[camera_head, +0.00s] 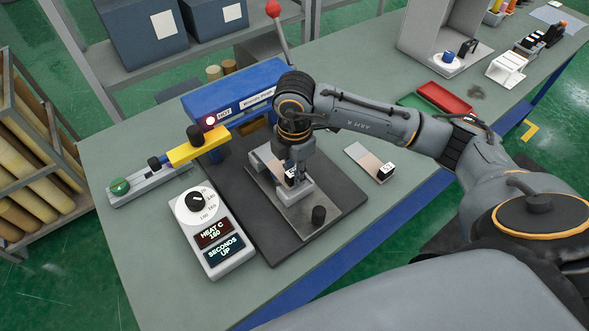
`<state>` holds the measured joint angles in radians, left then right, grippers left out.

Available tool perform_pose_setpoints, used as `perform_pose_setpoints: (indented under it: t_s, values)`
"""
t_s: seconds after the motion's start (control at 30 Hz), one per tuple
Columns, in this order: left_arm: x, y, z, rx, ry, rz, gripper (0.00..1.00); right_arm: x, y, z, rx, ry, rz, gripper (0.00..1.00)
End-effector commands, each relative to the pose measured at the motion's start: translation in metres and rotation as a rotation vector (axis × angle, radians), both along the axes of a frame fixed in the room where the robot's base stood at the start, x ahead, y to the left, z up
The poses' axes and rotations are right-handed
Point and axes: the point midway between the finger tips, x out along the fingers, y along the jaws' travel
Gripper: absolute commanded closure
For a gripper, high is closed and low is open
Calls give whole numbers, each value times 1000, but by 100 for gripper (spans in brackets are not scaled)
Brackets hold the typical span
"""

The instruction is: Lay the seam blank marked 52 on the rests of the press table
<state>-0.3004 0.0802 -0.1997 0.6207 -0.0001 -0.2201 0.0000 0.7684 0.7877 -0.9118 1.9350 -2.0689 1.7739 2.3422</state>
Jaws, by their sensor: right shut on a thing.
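My right gripper (292,172) points down over the metal plate of the press table (325,196) and is shut on a seam blank (263,158). This blank is pale and flat with a black end tag; my fingers cover much of it and I cannot read its number surely. It is low over the plate; I cannot tell whether it touches the rests, which are partly hidden. A second seam blank (362,154), pale to brown with a black block and white label at its end, lies on the bench to the right. My left gripper is not in view.
The blue press (245,97) with a lit red lamp and red-knobbed lever stands behind the plate. A yellow clamp bar (199,146) is at left. Red tray (444,97) and grey stand (425,35) are farther right.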

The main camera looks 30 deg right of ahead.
Motion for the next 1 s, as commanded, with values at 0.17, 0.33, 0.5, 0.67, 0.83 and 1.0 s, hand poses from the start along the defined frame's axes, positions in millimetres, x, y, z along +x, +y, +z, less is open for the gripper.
perform_pose_setpoints:
  t_s: [0.17, 0.33, 0.5, 0.67, 0.83, 1.0]
  values:
    - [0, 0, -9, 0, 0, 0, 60, 0, 0, -10, 0, 0, 0, 100]
    - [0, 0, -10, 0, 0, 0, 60, 0, 0, -12, 0, 0, 0, 100]
    - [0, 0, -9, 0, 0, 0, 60, 0, 0, -12, 0, 0, 0, 100]
    - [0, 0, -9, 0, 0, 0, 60, 0, 0, -11, 1, 0, 0, 52]
    - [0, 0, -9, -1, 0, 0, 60, 0, 0, -12, 0, 0, 0, 52]
    - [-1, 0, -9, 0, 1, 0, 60, 0, 0, -8, 1, -1, 1, 52]
